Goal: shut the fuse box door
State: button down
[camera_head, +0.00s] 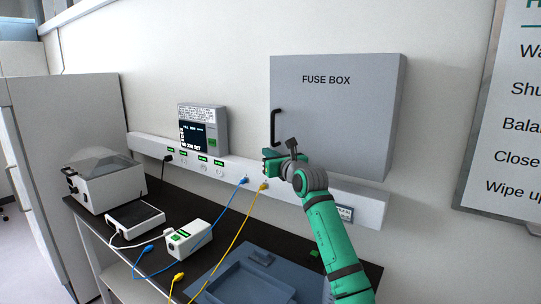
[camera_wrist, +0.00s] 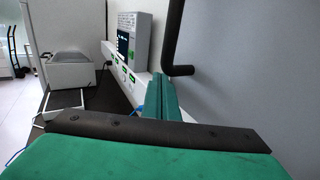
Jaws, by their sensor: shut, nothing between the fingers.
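The grey fuse box (camera_head: 345,115) hangs on the wall with its labelled door flush against the frame, as far as the head view shows. Its black handle (camera_head: 275,127) is at the door's left edge; the handle also shows at the top of the wrist view (camera_wrist: 172,45). The door's grey face (camera_wrist: 255,70) fills the right of the wrist view. My green gripper (camera_head: 270,155) is shut and empty, just below the handle, at the door's lower left corner. In the wrist view its fingers (camera_wrist: 165,95) lie left of the door face. Contact with the door cannot be told.
A wall rail with sockets (camera_head: 225,175) runs below the box. A screen unit (camera_head: 203,130) hangs to the left. The dark bench holds a lidded machine (camera_head: 98,180), a white device (camera_head: 190,238), a blue tray (camera_head: 245,285) and loose cables.

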jog(key=s+a, duration=0.7)
jog(key=s, duration=0.5)
jog(key=s+a+f+m+g+y, duration=0.25)
jog(key=s+a+f+y, duration=0.4)
jog(key=f, duration=0.55)
jog(key=s+a+f+m+t+y, duration=0.1)
jog(key=s+f+m+y, duration=0.1)
jog(key=s+f+m, duration=0.85)
jog(key=s+d+f+m+h, duration=0.5)
jog(key=s+d+f+m, duration=0.2)
jog(key=s, duration=0.8)
jog(key=s+d+f+m+t+h, duration=0.1)
jog(key=s+d+f+m+h, duration=0.5)
jog(key=s+m, duration=0.6)
jog(key=s+d+f+m+h, duration=0.6)
jog(key=s+d+f+m, duration=0.3)
jog(key=s, duration=1.1)
notch_tip(320, 180, down, 2)
jog(key=shift+s+d+f+m, duration=0.2)
jog(key=shift+d+m, duration=0.15)
jog(key=shift+m, duration=0.15)
jog(key=shift+h, duration=0.25)
